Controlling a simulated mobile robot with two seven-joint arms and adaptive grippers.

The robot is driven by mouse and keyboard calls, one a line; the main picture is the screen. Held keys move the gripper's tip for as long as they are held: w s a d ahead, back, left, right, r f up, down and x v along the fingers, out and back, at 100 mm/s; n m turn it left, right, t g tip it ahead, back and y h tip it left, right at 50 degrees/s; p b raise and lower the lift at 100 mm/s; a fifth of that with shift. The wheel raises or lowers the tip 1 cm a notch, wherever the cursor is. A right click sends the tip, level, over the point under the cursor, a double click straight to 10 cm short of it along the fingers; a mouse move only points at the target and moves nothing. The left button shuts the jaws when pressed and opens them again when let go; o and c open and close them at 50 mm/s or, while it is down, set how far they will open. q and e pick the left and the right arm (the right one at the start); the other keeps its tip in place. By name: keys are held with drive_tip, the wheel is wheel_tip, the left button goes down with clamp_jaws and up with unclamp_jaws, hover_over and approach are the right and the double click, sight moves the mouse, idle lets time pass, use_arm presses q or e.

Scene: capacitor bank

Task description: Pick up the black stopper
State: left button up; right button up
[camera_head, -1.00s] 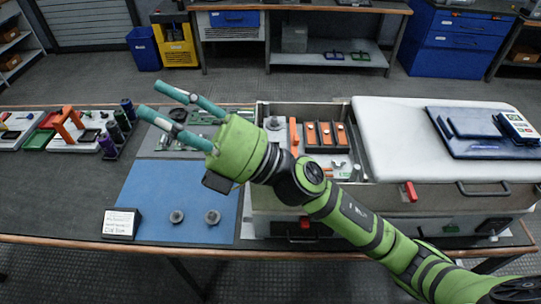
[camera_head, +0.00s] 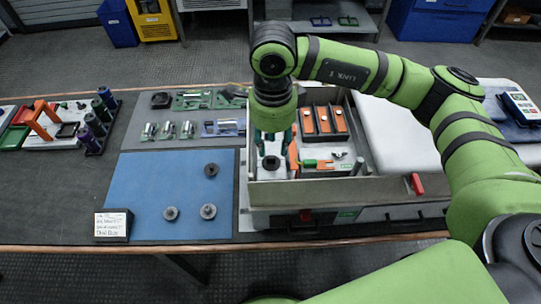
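My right gripper (camera_head: 273,140) points down into the left part of the open metal box (camera_head: 300,188). Its teal fingers are apart. A small dark round piece (camera_head: 271,162) shows low between and in front of the fingers; I cannot tell whether they touch it. Another dark round piece (camera_head: 211,170) sits on the blue mat (camera_head: 140,185), well to the left of the gripper. I cannot tell for sure which of these two is the black stopper. My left gripper is not in view.
Two grey round pieces, one left (camera_head: 171,213) and one right (camera_head: 208,211), sit on the mat. The box also holds a black tray of orange blocks (camera_head: 323,120) and a green-and-orange tool (camera_head: 318,164). A white padded lid (camera_head: 395,135) lies right. A sign (camera_head: 113,225) stands front left.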

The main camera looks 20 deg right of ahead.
sight(268, 157)
drive_tip(key=f+p, duration=0.1)
drive_tip(key=f, duration=0.2)
drive_tip(key=w+f+p, duration=0.1)
drive_tip(key=shift+a+f+p, duration=0.15)
drive_tip(key=shift+a+p, duration=0.15)
drive_tip(key=shift+a, duration=0.1)
drive_tip(key=shift+f, duration=0.35)
drive_tip(key=shift+s, duration=0.1)
clamp_jaws()
drive_tip(key=shift+r, duration=0.1)
